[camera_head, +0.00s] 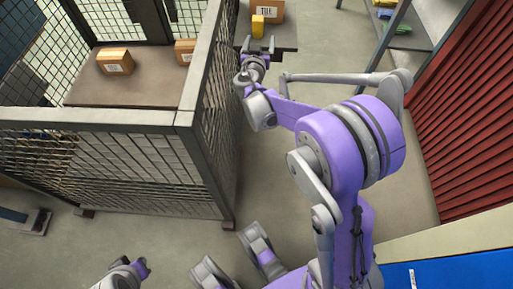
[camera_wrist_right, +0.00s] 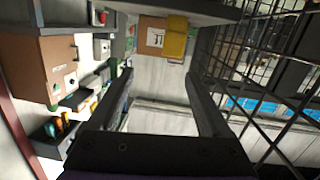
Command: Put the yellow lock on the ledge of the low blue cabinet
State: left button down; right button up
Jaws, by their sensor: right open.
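The yellow lock (camera_head: 257,27) stands on a dark grey shelf (camera_head: 284,40) at the top middle of the head view, in front of a cardboard box. In the right wrist view the lock (camera_wrist_right: 176,38) is ahead, beyond the fingertips. My right gripper (camera_head: 250,66) is open and empty, just short of the shelf and apart from the lock; its two fingers (camera_wrist_right: 160,82) show spread in the wrist view. A blue surface (camera_head: 455,272) with a pale edge is at the lower right; its ledge cannot be made out. My left gripper (camera_head: 138,268) is low at the left, its jaws unclear.
A wire mesh cage (camera_head: 187,118) with boxes (camera_head: 115,62) on a board stands left of my right arm. The labelled cardboard box (camera_head: 270,11) is behind the lock. A red ribbed wall (camera_head: 470,120) is at the right. Bare floor lies between.

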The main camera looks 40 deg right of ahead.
jog(key=s+a+f+n+g+y, duration=0.1)
jog(key=s+a+f+g+y, duration=0.1)
jog(key=s+a, duration=0.3)
jog(key=s+a+f+n+g+y, duration=0.1)
jog(key=s+a, duration=0.4)
jog(key=s, duration=0.6)
jog(key=shift+s+f+g+y, duration=0.25)
jog(key=shift+f+g+y, duration=0.3)
jog(key=shift+g, duration=0.35)
jog(key=shift+o, duration=0.4)
jog(key=s+a+f+n+g+y, duration=0.1)
jog(key=s+a+f+n+y, duration=0.2)
jog(key=s+a, duration=0.5)
jog(key=s+a+f+n+g+y, duration=0.1)
jog(key=s+a+f+n+y, duration=0.2)
jog(key=s+a, duration=0.5)
jog(key=shift+s+f+g+y, duration=0.15)
jog(key=shift+f+g+y, duration=0.15)
jog(key=shift+f+y, duration=0.45)
jog(key=shift+a, duration=0.2)
